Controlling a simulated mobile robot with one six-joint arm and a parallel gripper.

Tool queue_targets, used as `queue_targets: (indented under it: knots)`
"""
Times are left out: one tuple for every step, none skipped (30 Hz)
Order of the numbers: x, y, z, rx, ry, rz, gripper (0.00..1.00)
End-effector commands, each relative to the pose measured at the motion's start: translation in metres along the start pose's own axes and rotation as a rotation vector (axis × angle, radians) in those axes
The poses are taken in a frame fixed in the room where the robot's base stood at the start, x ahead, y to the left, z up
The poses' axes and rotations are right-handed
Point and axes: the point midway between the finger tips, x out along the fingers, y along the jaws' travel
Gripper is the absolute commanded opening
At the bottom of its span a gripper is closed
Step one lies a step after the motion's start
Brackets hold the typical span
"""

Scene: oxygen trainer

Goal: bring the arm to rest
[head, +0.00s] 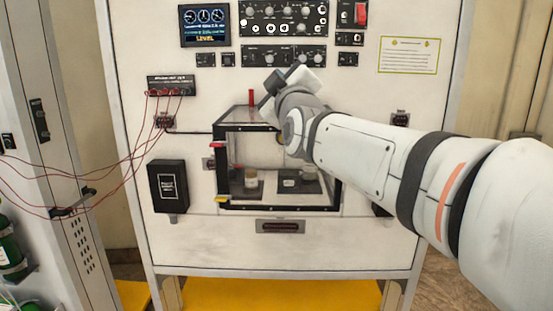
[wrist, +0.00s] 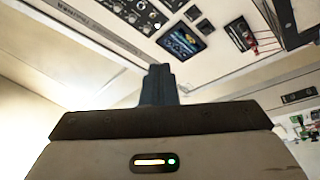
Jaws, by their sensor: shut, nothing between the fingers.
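My arm reaches in from the right in the head view, and its end is in front of the upright white panel (head: 200,245). My gripper (head: 268,102) is near the top of the black-framed clear box, below the knob panels. In the wrist view my gripper (wrist: 159,72) shows as dark fingers close together, shut with nothing visible between them. The arm hides part of the panel and the box's upper right side.
The black-framed box (head: 222,170) holds small items on its floor. A screen (head: 204,25) and knob panels (head: 283,18) are above. Red wires run left from a terminal block (head: 171,86). A black box (head: 168,186) is on the lower left. Green cylinders (head: 10,245) stand far left.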

Motion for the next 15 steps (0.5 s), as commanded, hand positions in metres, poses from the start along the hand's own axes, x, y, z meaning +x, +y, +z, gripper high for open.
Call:
queue_targets:
  knots:
    - [-0.008,-0.011,0.017,0.032,-0.049,-0.053,0.00]
    - [-0.013,-0.019,0.027,0.055,-0.080,-0.086,0.00]
    - [-0.022,-0.030,0.043,0.089,-0.130,-0.134,0.00]
    - [-0.030,-0.039,0.055,0.118,-0.171,-0.171,0.00]
    - [-0.039,-0.049,0.068,0.149,-0.217,-0.210,0.00]
    - [-0.054,-0.062,0.087,0.195,-0.288,-0.263,0.00]
    - [-0.067,-0.073,0.101,0.231,-0.345,-0.303,0.00]
    - [-0.081,-0.084,0.115,0.268,-0.398,-0.345,0.00]
    - [-0.102,-0.096,0.136,0.313,-0.499,-0.382,0.00]
    - [-0.119,-0.105,0.151,0.349,-0.569,-0.408,0.00]
    - [-0.136,-0.114,0.164,0.387,-0.638,-0.436,0.00]
    - [-0.160,-0.126,0.179,0.436,-0.728,-0.468,0.00]
    - [-0.179,-0.134,0.190,0.472,-0.800,-0.489,0.00]
    - [-0.198,-0.142,0.200,0.508,-0.872,-0.507,0.00]
    - [-0.224,-0.151,0.213,0.553,-0.969,-0.525,0.00]
